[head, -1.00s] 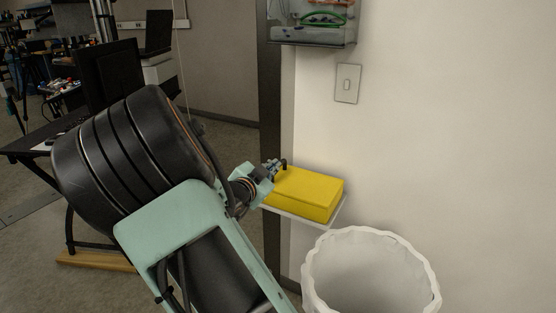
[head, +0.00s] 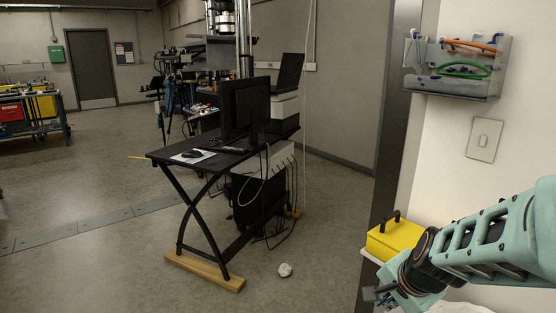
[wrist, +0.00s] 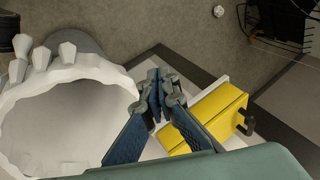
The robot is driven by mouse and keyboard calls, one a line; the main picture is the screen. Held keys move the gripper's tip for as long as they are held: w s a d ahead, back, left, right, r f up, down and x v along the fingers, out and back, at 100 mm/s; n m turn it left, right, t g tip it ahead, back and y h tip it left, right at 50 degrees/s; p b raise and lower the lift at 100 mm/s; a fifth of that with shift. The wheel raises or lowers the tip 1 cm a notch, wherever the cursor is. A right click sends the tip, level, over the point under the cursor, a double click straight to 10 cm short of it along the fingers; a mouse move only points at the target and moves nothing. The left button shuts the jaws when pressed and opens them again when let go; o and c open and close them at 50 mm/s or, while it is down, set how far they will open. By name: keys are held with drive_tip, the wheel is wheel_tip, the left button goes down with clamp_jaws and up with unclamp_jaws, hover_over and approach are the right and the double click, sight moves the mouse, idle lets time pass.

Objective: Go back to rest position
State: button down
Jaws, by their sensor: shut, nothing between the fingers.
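My gripper (head: 374,295) is at the lower right of the head view, at the end of my pale green arm. In the wrist view its two blue fingers (wrist: 161,90) come together, shut and empty. A yellow box (head: 396,240) with a black handle sits on a small white wall shelf. The box also shows in the wrist view (wrist: 205,115), below and right of the fingertips, and the gripper is apart from it. My arm hides part of the box in the head view.
A white bin (wrist: 25,118) with a wavy rim stands left of my fingers in the wrist view. A black desk (head: 190,160) with a monitor stands ahead. A crumpled white ball (head: 285,270) lies on the floor. Open floor spreads left.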

drive_tip(key=s+a+r+n+p, duration=0.2)
drive_tip(key=s+a+r+n, duration=0.7)
drive_tip(key=s+r+n, duration=0.4)
wheel_tip(320, 180, up, 28)
drive_tip(key=m+p, duration=0.1)
drive_tip(key=p, duration=2.7)
drive_tip(key=shift+s+p, duration=0.4)
drive_tip(key=shift+s, duration=0.05)
drive_tip(key=shift+a+r, duration=0.1)
